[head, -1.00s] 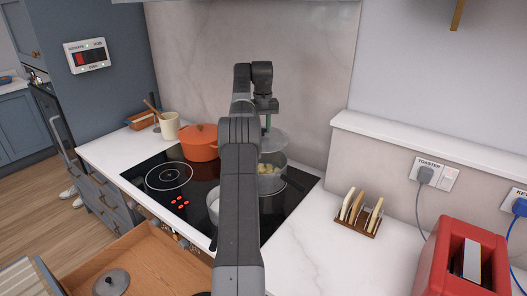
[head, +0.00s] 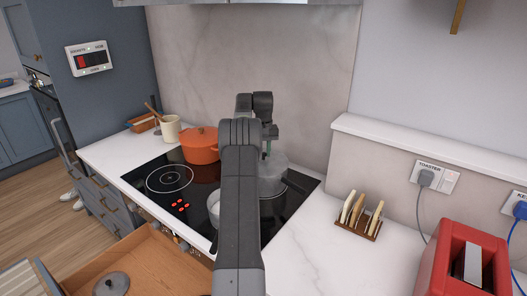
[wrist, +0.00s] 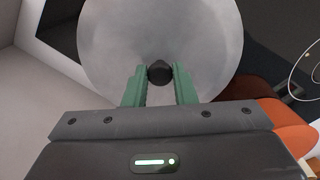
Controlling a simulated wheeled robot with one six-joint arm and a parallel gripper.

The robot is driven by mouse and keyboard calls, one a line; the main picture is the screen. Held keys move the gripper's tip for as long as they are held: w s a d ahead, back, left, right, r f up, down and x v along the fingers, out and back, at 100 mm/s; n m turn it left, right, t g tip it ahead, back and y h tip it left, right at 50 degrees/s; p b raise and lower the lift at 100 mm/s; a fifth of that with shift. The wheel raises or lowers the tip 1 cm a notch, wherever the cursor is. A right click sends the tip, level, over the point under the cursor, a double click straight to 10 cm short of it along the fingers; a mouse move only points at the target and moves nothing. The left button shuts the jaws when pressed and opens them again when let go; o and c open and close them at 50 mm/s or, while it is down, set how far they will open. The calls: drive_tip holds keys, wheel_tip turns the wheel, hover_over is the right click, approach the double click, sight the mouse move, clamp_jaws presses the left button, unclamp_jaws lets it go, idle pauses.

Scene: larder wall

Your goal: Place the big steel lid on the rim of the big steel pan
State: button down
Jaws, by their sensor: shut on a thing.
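The big steel lid (wrist: 205,45) is held by its dark knob (wrist: 160,72) between the green fingers of my gripper (wrist: 160,88) in the wrist view. In the head view the lid (head: 274,164) is at the top of the big steel pan (head: 272,184), on the back right of the hob. It looks level and appears to meet the rim, but I cannot tell for sure if it touches all round. The pan's inside is hidden. My gripper (head: 267,150) is partly hidden behind my arm in the head view.
An orange pot (head: 201,150) with its lid stands left of the pan on the black hob (head: 150,178). A lighter pan (head: 214,200) is partly behind my arm. An open drawer (head: 150,262) holds a small lid (head: 112,284). A toast rack (head: 358,216) and red toaster (head: 462,262) stand right.

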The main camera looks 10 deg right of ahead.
sight(264, 153)
drive_tip(key=c, duration=1.2)
unclamp_jaws()
drive_tip(key=shift+f, duration=0.1)
drive_tip(key=shift+r, duration=3.9)
